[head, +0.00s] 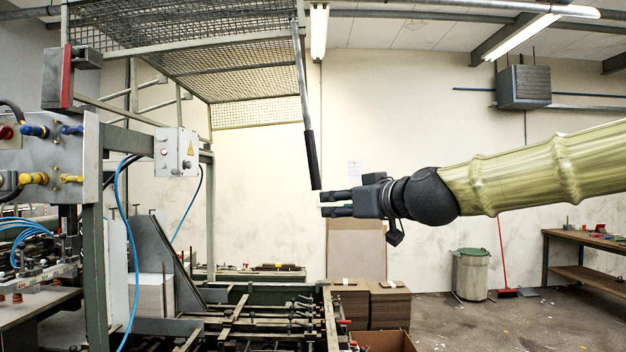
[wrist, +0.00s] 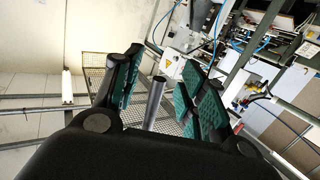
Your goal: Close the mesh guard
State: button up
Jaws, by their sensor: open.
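The mesh guard (head: 240,70) is raised and open above the machine, a grey frame with wire mesh. A bar (head: 303,85) with a black grip (head: 311,160) hangs down from its front right corner. My gripper (head: 322,203) points left, its fingertips close below the grip's lower end. In the wrist view the gripper (wrist: 158,78) is open, and a grey rod (wrist: 153,104) shows between its fingers, not clasped. Part of the mesh guard (wrist: 95,80) shows behind the fingers. I cannot tell whether the rod touches a finger.
A grey control box (head: 177,152) with a warning label is on the machine frame at the left. The feeder bed (head: 262,295) lies below, with board stacks (head: 389,305) at its right. A bin (head: 471,274) and a workbench (head: 585,240) stand farther right. Floor at right is mostly clear.

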jog(key=y, duration=0.1)
send_near(316, 162)
jog(key=n, duration=0.1)
jog(key=shift+t, duration=0.4)
jog(key=shift+f+p+x, duration=0.15)
jog(key=shift+p+x, duration=0.85)
jog(key=shift+x, duration=1.8)
jog(key=shift+f+p+x, duration=0.15)
jog(key=shift+p+x, duration=0.8)
jog(key=shift+x, duration=1.85)
jog(key=shift+s+a, duration=0.1)
grip_shut()
